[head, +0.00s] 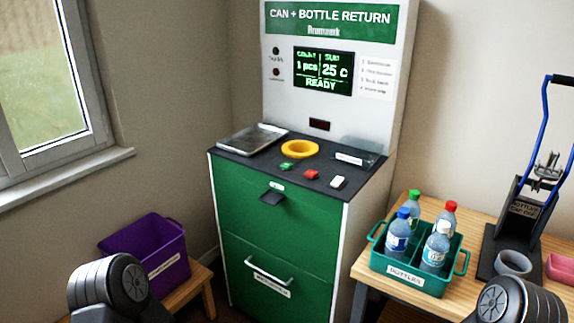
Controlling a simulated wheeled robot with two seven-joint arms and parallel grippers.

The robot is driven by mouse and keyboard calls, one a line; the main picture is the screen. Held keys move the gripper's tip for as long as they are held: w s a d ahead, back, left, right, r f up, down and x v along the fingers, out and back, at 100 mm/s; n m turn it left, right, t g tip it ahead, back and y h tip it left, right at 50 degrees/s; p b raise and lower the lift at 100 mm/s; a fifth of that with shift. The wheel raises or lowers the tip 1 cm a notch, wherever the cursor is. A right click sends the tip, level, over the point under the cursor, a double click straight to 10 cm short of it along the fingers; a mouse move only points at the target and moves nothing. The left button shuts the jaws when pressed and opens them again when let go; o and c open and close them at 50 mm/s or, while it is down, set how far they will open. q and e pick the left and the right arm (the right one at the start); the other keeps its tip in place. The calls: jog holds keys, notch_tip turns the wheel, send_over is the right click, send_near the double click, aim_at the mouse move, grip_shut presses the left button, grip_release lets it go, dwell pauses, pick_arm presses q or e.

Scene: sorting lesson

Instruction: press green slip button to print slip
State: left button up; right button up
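The green button (287,167) sits on the dark top of the return machine (262,240), just in front of the yellow ring (300,149). A red button (311,174) and a white one (338,182) lie to its right. The machine's screen (323,71) shows "1 pcs", "25 c" and "READY". A small black outlet (272,197) on the green front, below the buttons, has no slip visible. Only rounded dark parts of my two arms show at the bottom left and bottom right. Neither gripper is in view, and nothing touches the buttons.
A metal tray (252,138) lies at the left of the machine's top. A purple bin (148,259) stands at lower left. On the right-hand table (408,199), a green crate (402,283) holds several bottles, beside a blue-handled press (535,190). The space above the buttons is clear.

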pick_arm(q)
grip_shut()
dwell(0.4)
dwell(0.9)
